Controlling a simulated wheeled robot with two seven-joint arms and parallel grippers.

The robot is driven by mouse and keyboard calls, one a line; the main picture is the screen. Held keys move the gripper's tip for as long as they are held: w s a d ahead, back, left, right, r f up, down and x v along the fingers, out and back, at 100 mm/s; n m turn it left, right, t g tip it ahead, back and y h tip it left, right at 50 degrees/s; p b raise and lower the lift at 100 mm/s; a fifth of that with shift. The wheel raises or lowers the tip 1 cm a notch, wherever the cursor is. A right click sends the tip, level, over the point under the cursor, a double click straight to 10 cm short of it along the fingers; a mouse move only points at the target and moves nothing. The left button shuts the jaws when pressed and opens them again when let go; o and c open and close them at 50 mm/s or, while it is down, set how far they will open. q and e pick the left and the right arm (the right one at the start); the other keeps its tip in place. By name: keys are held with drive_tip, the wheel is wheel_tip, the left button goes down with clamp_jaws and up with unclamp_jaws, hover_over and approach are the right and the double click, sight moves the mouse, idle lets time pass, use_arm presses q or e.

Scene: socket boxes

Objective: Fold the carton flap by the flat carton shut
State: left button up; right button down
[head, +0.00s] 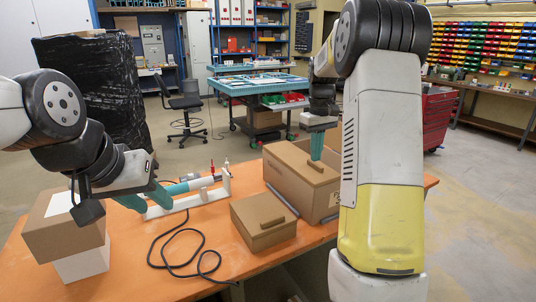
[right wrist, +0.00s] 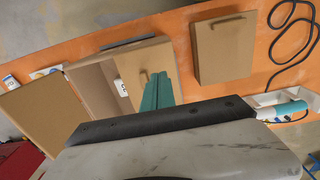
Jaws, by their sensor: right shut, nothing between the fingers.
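The flat carton (head: 262,222) is a low brown box with a small handle on top, at the front of the table. It also shows in the right wrist view (right wrist: 222,58). Behind it stands a larger brown carton (head: 300,198). Its near flap (head: 290,158) carries a handle and covers part of the top. In the right wrist view this flap (right wrist: 132,68) lies beside a gap into the carton, and another flap (right wrist: 40,112) extends outward. My right gripper (head: 317,158) is shut and empty, pointing down at the flap by its handle. My left gripper (head: 158,207) is open and empty at the left.
A white stand (head: 190,203) with a teal tool lies across the table near my left gripper. A black cable (head: 178,262) loops over the front. A brown box (head: 62,232) on a white box stands at the left. Orange table (head: 130,275) is bare around the cable.

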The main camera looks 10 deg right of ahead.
wheel_tip(320, 180, up, 9)
idle(0.8)
drive_tip(key=s+a+r+m+t+y, duration=0.1)
drive_tip(key=s+a+r+t, duration=0.15)
drive_tip(key=s, duration=0.45)
drive_tip(key=s+a+r+m+t, duration=0.1)
drive_tip(key=s+a, duration=0.3)
drive_tip(key=s, duration=0.2)
drive_tip(key=s+a+f+t, duration=0.1)
drive_tip(key=s+a+f, duration=0.2)
drive_tip(key=s, duration=0.4)
drive_tip(key=s+a+f+m+t+y, duration=0.1)
drive_tip(key=s+a+f, duration=0.2)
drive_tip(key=s, duration=0.5)
drive_tip(key=shift+f+t, duration=0.2)
drive_tip(key=shift+t, duration=0.15)
